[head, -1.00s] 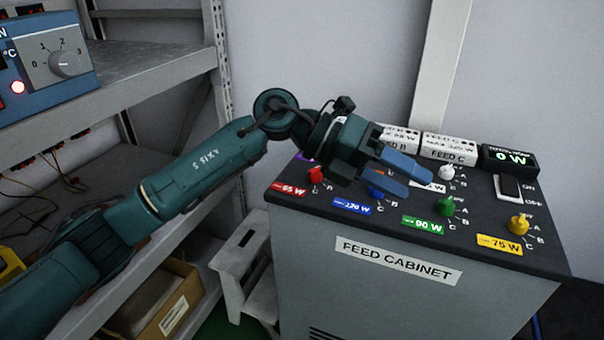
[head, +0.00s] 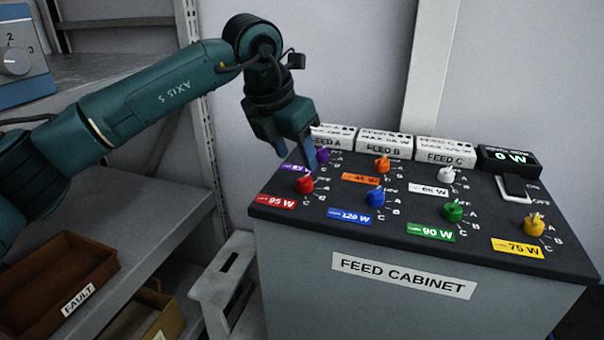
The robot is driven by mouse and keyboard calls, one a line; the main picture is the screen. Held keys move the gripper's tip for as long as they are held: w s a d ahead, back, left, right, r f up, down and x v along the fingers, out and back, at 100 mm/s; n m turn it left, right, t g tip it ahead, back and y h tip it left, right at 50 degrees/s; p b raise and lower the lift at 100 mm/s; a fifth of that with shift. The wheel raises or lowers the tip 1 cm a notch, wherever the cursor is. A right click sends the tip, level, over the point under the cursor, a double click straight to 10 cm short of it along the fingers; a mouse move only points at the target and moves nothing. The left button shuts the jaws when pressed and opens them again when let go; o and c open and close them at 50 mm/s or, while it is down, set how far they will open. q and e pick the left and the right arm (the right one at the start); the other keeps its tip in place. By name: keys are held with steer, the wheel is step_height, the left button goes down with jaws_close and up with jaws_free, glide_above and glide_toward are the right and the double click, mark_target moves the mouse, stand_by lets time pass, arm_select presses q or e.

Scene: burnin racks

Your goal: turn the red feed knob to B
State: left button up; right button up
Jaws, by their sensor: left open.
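The red feed knob (head: 304,184) stands at the front left of the feed cabinet's black top (head: 405,235), behind a red 95 W label (head: 276,202). Its position letters are too small to read its setting surely. My left gripper (head: 295,165) hangs fingers down above and just behind the red knob, near the purple knob (head: 322,155). Its blue fingers are apart and hold nothing. They partly cover the purple 's label. My right gripper is not in view.
Close by are the blue knob (head: 375,197), orange knob (head: 382,163), green knob (head: 453,211), white knob (head: 446,175) and yellow knob (head: 534,224). Feed boxes (head: 385,145) and a 0 W display (head: 509,159) line the back. A shelf with a FAULT bin (head: 100,262) stands left.

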mark_target(304, 177)
arm_select(q)
steer(key=x, duration=0.6)
steer(key=shift+r, duration=0.1)
steer(key=shift+c, duration=0.3)
steer(key=c, duration=0.9)
